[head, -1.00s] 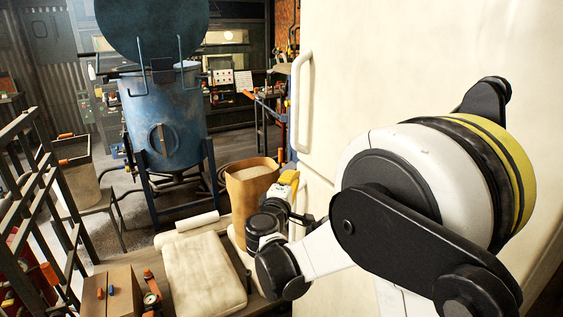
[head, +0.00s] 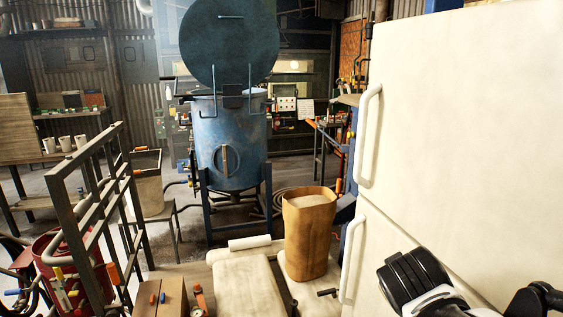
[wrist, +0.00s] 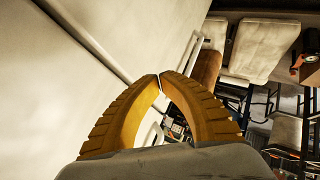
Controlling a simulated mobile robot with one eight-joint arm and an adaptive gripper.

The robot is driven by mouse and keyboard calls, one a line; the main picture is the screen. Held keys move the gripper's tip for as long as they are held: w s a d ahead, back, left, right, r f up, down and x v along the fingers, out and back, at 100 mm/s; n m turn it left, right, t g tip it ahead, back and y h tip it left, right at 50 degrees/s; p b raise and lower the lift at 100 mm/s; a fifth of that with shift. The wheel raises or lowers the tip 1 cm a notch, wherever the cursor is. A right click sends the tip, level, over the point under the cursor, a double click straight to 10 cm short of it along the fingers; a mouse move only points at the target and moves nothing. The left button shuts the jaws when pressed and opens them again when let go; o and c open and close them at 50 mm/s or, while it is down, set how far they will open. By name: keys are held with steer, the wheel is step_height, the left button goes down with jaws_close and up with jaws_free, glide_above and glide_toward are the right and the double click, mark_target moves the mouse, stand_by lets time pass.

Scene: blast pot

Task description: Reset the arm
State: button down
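My gripper (wrist: 160,76) shows in the wrist view as two ribbed yellow fingers curving together, with their tips meeting and nothing between them. It is beside a large white cabinet (wrist: 50,85) with a dark seam; the head view also shows this cabinet (head: 465,120) on the right. In the head view only a black and white part of my arm shows at the bottom right, in front of the cabinet; the gripper is out of that picture.
A blue pot (head: 230,150) with a raised lid stands at the back. A brown paper bag (head: 309,235) and pale sacks (head: 250,285) are left of the cabinet. A cabinet handle (head: 367,135) sticks out. A metal rack (head: 88,220) and red tank (head: 75,272) are at left.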

steer(key=s+a+f+m+y, duration=0.1)
steer(key=s+a+f+y, duration=0.1)
steer(key=s, duration=0.4)
steer(key=s+a+f+m+g+y, duration=0.1)
steer(key=s+a+f+m+y, duration=0.1)
steer(key=s+a, duration=0.2)
steer(key=shift+s+y, duration=0.3)
steer(key=shift+s, duration=0.75)
steer(key=shift+a, duration=0.1)
